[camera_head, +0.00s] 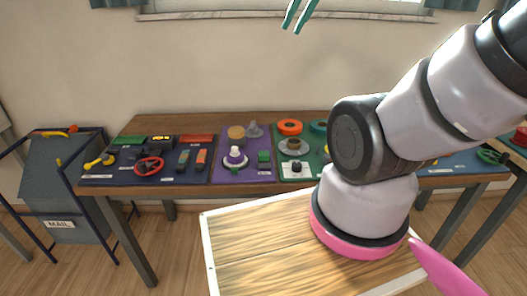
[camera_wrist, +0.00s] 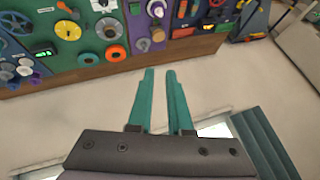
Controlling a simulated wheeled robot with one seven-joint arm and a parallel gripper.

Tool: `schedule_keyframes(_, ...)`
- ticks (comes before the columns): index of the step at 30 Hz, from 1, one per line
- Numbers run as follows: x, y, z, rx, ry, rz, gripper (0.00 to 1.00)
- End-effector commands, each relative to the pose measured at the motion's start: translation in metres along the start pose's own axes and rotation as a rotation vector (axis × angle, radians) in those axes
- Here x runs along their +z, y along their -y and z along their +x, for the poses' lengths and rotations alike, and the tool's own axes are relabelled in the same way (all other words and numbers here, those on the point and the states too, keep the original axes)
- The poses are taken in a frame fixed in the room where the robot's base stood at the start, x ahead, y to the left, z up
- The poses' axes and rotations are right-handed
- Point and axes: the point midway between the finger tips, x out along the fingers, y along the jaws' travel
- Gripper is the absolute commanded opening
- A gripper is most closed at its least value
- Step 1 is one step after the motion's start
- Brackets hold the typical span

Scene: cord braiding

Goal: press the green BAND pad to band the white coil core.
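In the wrist view, which is turned about, a white piece (camera_wrist: 155,9) and a small green block (camera_wrist: 134,8) show near the top edge. My gripper (camera_head: 291,29) is high above the table in front of the wall. Its teal fingers (camera_wrist: 160,72) are apart and empty.
A tan cylinder (camera_head: 236,132) and grey cone (camera_head: 254,129) stand behind the coil core. A blue mat with tools (camera_head: 125,168) lies left, a green mat with rings (camera_head: 289,127) right. A mailbox (camera_head: 58,195) stands far left. A wooden tray (camera_head: 255,225) is in front.

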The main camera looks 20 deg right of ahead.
Motion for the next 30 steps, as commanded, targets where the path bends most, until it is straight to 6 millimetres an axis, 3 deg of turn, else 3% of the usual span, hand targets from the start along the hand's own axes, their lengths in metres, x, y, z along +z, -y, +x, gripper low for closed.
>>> schedule_keyframes(5,-0.015,-0.002,0.029,0.072,0.054,-0.005,0.00)
schedule_keyframes(16,-0.047,-0.013,0.127,0.241,0.208,-0.038,0.00)
schedule_keyframes(23,-0.051,-0.024,0.197,0.307,0.313,-0.063,0.00)
schedule_keyframes(30,-0.040,-0.036,0.274,0.341,0.423,-0.084,0.00)
